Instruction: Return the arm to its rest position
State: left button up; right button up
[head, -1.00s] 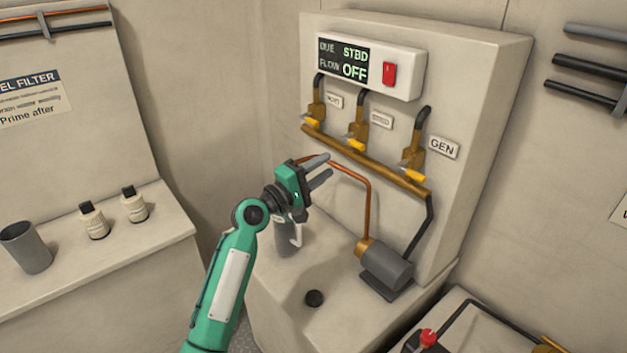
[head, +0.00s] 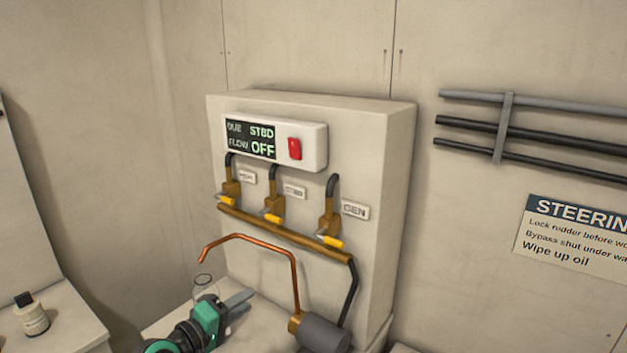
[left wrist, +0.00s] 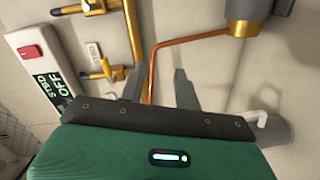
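My left gripper (head: 240,302) is low in the head view, below the bent copper pipe. Its two grey fingers stand apart in the left wrist view (left wrist: 158,90), with nothing held between them. The copper pipe shows behind them. A clear, round-topped container (head: 204,284) stands just behind the gripper, under the pipe's open end; its lower part is hidden. In the left wrist view a grey cylinder with a white hooked piece (left wrist: 272,130) shows at the right of the gripper body. My right gripper is in no view.
A panel (head: 380,180) carries a display reading STBD and OFF (head: 250,139), a red switch (head: 294,148) and several yellow-handled valves on a brass manifold (head: 285,235). A grey pump (head: 325,334) sits right of the gripper. A bottle (head: 31,314) stands on the left ledge.

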pick_arm(q)
jog(key=s+f+m+g+y, duration=0.4)
jog(key=s+f+m+g, duration=0.15)
jog(key=s+f, duration=1)
jog(key=s+a+f+m+g+y, duration=0.2)
jog(key=s+a+f+y, duration=0.1)
jog(key=s, duration=0.6)
jog(key=s+a+f+m+g+y, duration=0.2)
jog(key=s+f+g, duration=0.1)
jog(key=s, duration=0.7)
notch_tip(320, 180, down, 31)
jog(key=s+g, duration=0.1)
jog(key=s+a+f, duration=0.2)
jog(key=s+f, duration=0.7)
jog(key=s+a+f+g, duration=0.1)
jog(key=s+f, duration=0.9)
jog(key=shift+a+f+m+y, duration=0.2)
jog(key=shift+a+m+y, duration=0.2)
jog(key=shift+m, duration=0.05)
